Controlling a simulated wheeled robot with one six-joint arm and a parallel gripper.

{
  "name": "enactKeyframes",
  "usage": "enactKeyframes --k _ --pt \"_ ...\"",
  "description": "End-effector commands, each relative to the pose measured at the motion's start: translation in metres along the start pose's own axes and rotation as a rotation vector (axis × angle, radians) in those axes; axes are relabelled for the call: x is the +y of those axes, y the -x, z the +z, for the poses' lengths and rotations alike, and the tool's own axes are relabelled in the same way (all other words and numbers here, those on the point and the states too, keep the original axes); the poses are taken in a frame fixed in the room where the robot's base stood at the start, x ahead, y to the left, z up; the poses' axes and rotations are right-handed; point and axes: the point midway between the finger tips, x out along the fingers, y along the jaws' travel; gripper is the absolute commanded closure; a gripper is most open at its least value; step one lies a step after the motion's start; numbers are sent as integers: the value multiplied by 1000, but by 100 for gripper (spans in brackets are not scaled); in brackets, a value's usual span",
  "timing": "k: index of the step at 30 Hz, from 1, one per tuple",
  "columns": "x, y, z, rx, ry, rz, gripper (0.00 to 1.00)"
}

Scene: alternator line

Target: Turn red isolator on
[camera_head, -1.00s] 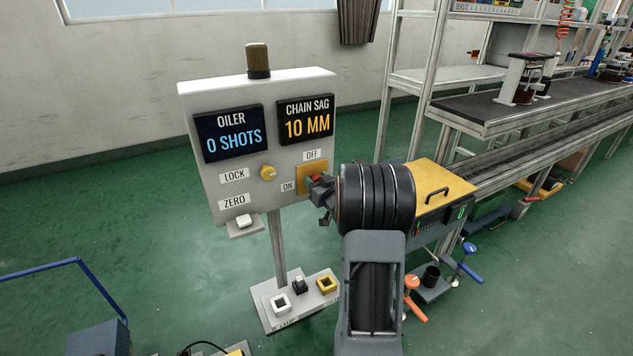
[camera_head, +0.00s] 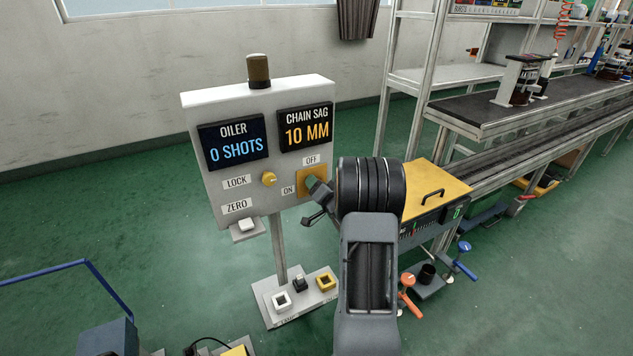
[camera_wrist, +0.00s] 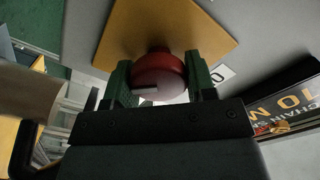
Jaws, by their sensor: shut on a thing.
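The red isolator knob (camera_wrist: 158,76) sits on a yellow plate (camera_wrist: 205,30) in the wrist view. A short pale mark shows on its face. My gripper (camera_wrist: 162,82) is shut on the knob, with a green-padded finger on each side. In the head view my gripper (camera_head: 318,190) is at the yellow plate (camera_head: 312,171) on the right of the grey panel (camera_head: 205,100) and hides the knob. The OFF label (camera_head: 311,160) is above the plate and the ON label (camera_head: 288,191) is to its left.
The panel also has a yellow LOCK knob (camera_head: 269,179), a white ZERO button (camera_head: 247,224) and two displays reading 0 SHOTS and 10 MM. A button base (camera_head: 268,311) stands below. A conveyor line (camera_head: 500,165) is at the right.

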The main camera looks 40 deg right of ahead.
Motion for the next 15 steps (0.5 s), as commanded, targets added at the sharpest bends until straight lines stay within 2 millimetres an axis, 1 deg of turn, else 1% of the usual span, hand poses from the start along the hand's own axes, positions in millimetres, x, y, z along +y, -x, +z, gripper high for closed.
enactKeyframes --k 2,15 --pt "-2 0 -2 1 -74 0 73" --pt "1 0 -2 2 -477 0 73"
